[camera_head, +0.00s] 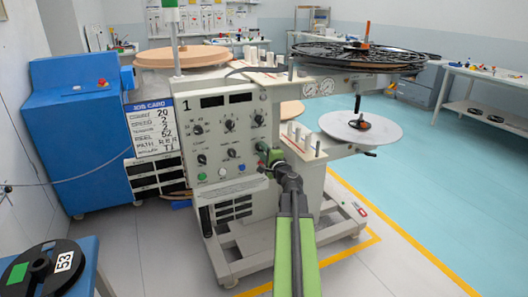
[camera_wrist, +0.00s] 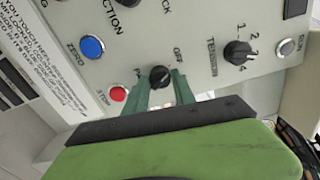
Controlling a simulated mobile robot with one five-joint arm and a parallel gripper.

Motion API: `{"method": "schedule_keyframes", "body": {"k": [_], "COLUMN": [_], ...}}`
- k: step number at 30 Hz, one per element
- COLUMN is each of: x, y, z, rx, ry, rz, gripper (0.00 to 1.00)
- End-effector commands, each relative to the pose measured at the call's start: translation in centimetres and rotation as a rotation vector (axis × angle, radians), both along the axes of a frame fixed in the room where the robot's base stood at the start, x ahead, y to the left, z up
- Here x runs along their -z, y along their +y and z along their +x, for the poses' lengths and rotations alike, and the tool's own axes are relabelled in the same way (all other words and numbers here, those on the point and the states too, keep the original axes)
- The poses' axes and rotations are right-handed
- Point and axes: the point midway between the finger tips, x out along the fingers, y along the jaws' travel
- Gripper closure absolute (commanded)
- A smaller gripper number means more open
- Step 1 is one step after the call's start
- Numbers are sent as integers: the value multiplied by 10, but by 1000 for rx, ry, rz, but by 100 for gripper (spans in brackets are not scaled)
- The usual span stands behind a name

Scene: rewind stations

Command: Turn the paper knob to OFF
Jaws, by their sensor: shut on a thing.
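The black knob (camera_wrist: 160,77) sits on the grey front panel (camera_wrist: 205,82), with an OFF label just above and right of it in the wrist view. Another label at its left is too small to read fully, so I cannot confirm the word paper. My gripper (camera_wrist: 161,83) has one green finger on each side of the knob and is shut on it. Which way the knob points is not clear. In the head view my gripper (camera_head: 267,157) reaches the right edge of the panel of station 1, and the arm hides the knob there.
Close by on the panel are a red STOP button (camera_wrist: 118,93), a blue ZERO button (camera_wrist: 92,47) and the TENSION knob (camera_wrist: 238,52). A grey reel disc (camera_head: 361,129) juts out right of the arm. A blue cabinet (camera_head: 85,125) stands left. Floor at right is clear.

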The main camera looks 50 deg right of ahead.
Motion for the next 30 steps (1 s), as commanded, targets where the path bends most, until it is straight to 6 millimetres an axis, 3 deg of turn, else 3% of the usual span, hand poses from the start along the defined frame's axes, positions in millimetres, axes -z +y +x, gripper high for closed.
{"method": "schedule_keyframes", "body": {"k": [9,24,25,30], "x": [1,1,1,1], "y": [1,1,1,1], "z": [-1,0,0,0], "rx": [-1,-2,-2,-2], "ry": [40,47,47,46], "rz": [-97,-114,-113,-112], "gripper": [100,100,66,48]}}
